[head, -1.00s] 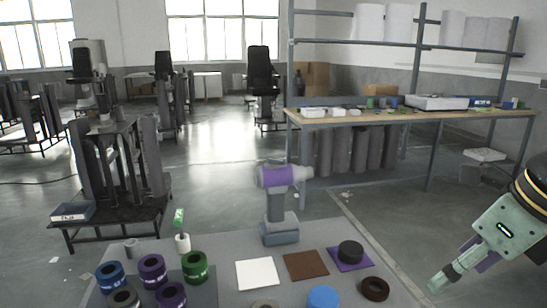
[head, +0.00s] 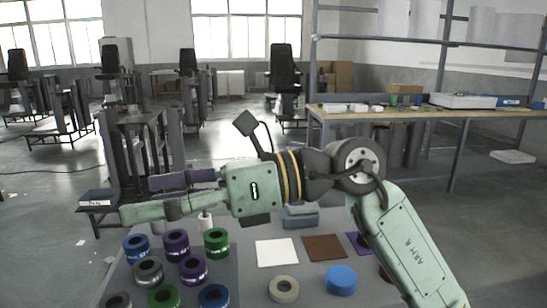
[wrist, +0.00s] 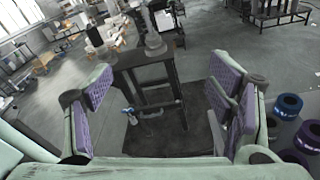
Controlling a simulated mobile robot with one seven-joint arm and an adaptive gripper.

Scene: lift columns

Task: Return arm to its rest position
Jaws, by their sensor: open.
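My arm reaches up from the lower right of the head view and bends left across the grey table. My gripper (head: 150,197) points left above the table's back left part. Its purple-padded fingers are apart and nothing shows between them. In the wrist view the open gripper (wrist: 165,100) has its pads spread wide over dark floor and a black stand. A purple square (head: 356,243) is partly hidden behind my arm.
Several coloured rings, such as a green ring (head: 216,242), stand on the table's left (head: 240,285). A workbench (head: 430,112) stands behind.

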